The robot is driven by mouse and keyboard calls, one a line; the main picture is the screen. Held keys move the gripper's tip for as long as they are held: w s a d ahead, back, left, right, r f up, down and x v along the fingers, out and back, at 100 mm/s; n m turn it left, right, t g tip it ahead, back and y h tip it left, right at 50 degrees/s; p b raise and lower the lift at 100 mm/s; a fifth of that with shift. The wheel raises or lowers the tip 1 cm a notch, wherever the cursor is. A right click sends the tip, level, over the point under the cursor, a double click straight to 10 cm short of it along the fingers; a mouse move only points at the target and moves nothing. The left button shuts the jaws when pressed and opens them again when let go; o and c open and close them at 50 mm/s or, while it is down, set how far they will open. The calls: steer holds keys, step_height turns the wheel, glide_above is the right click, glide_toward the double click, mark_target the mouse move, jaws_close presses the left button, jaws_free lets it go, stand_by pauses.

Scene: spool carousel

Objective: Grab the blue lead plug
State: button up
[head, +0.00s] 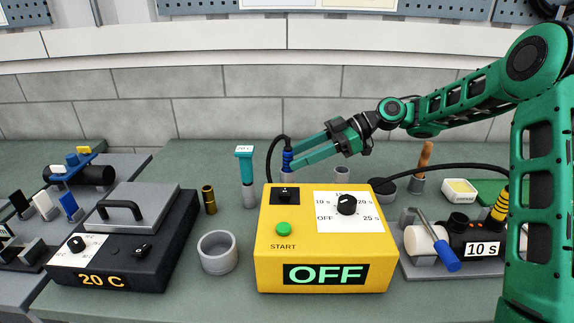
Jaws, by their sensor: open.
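The yellow box (325,251) reading OFF stands just in front. A teal-topped tool (245,170) stands close left of the plug, and a brass cylinder (209,200) is farther left. A grey cup (217,252) and black 20 C box (120,250) are left; a 10 s unit (470,235) is right.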

steer(key=x, duration=0.7)
steer(key=shift+a, duration=0.15)
steer(key=shift+c, duration=0.4)
jaws_close()
